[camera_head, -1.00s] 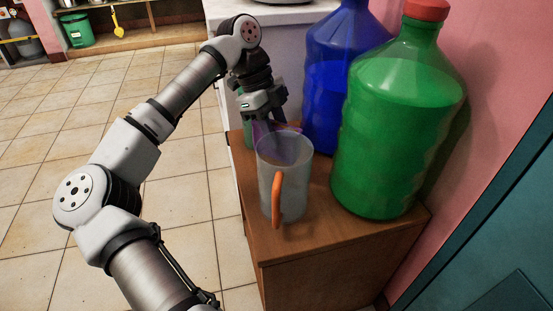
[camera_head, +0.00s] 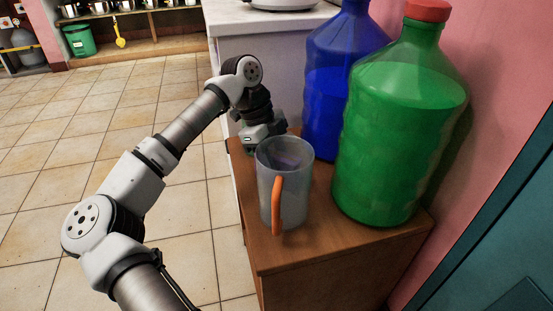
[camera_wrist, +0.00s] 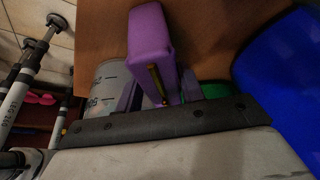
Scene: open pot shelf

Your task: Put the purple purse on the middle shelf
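The purple purse (camera_wrist: 150,40) stands on the brown wooden cabinet top in the wrist view, between my gripper's two fingers (camera_wrist: 160,92). The fingers look open, one on each side of the purse; any contact is hard to tell. In the head view my gripper (camera_head: 266,148) is low over the cabinet, behind a clear jug, and its fingertips are mostly hidden. Only a faint purple patch of the purse (camera_head: 286,160) shows through the jug. An open wooden shelf unit (camera_head: 165,48) with pots stands far off at the upper left; I cannot tell its middle shelf.
The clear jug with an orange handle (camera_head: 277,205) stands close in front of my gripper on the cabinet top (camera_head: 310,240). Large blue (camera_head: 335,100) and green (camera_head: 395,140) bottles stand to the right. A white counter (camera_head: 235,25) is behind. The tiled floor at left is clear.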

